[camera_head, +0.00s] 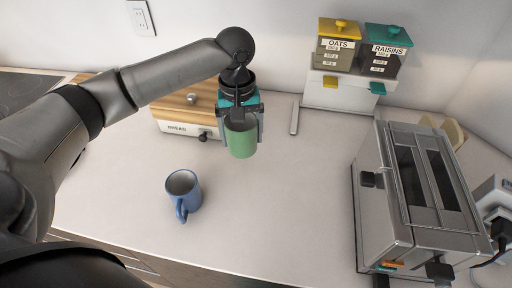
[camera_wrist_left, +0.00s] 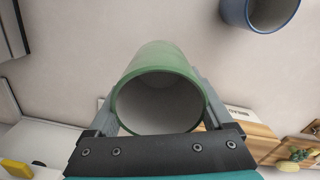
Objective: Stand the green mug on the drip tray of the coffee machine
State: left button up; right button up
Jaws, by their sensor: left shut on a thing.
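The green mug (camera_head: 241,140) is held by my left gripper (camera_head: 241,118), in front of the bread box in the head view. The gripper is shut on it, with a finger on each side. In the left wrist view the green mug (camera_wrist_left: 160,62) fills the middle, its open rim towards the camera, between the fingers of the left gripper (camera_wrist_left: 157,105). It appears to be above the counter, but its exact height is hard to tell. No coffee machine or drip tray is recognisable in either view. My right gripper is not in view.
A blue mug (camera_head: 183,190) stands on the counter (camera_head: 270,215), and it also shows in the wrist view (camera_wrist_left: 262,12). Behind are the bread box (camera_head: 180,127) and a dispenser (camera_head: 340,93) labelled oats and raisins. A toaster (camera_head: 415,190) stands right. The middle counter is clear.

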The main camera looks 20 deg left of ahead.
pick_arm(q)
jog(key=shift+n, duration=0.3)
jog(key=f, duration=0.2)
jog(key=a+f, duration=0.1)
jog(key=f, duration=0.1)
jog(key=shift+w+a+f+b, duration=0.1)
jog(key=shift+w+f+b, duration=0.1)
jog(key=shift+f+b, duration=0.1)
notch_tip(320, 180, down, 5)
jog(key=shift+f+b, duration=0.2)
jog(key=shift+b, duration=0.35)
jog(key=shift+f, duration=0.2)
jog(key=o, duration=1.5)
jog(key=shift+f, duration=0.15)
